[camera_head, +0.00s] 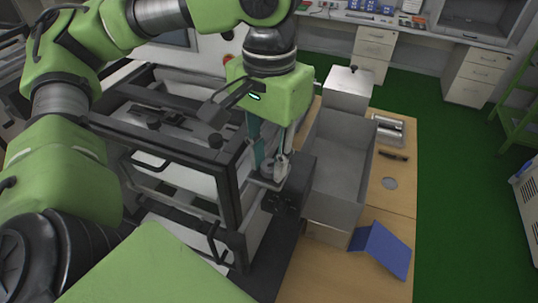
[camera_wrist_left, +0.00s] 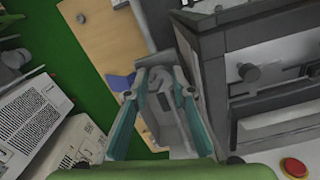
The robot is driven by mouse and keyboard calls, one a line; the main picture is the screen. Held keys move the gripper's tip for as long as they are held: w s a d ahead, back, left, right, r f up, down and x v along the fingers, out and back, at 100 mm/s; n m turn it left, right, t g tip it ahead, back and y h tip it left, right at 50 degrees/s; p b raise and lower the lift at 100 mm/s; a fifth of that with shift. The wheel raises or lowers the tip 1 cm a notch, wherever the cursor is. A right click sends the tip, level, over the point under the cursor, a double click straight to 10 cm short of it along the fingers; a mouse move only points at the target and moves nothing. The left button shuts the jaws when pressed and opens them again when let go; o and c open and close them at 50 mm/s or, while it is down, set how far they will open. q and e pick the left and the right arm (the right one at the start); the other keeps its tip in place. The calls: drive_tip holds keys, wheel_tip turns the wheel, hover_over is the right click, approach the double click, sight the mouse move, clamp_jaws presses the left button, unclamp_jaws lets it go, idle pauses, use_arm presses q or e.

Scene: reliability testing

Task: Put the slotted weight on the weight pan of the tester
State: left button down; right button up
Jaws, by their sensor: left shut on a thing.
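My left gripper (camera_head: 270,166) points down in front of the tester's dark frame (camera_head: 232,190). Its teal fingers are shut on a small grey metal piece (camera_head: 281,166), which appears to be the slotted weight. Between the fingers of the left gripper (camera_wrist_left: 160,76) in the wrist view, a grey body (camera_wrist_left: 160,102) shows, partly hidden. A flat grey plate (camera_head: 268,184), which looks like the weight pan, lies right under the fingertips; I cannot tell whether the weight touches it. My right gripper is not in view.
A grey open-topped bin (camera_head: 338,175) stands close to the right of the gripper. A red button (camera_wrist_left: 294,167) shows in the wrist view.

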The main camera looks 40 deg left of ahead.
use_arm(q)
drive_tip(key=shift+f, duration=0.65)
drive_tip(key=c, duration=1.7)
unclamp_jaws()
wheel_tip(320, 180, up, 12)
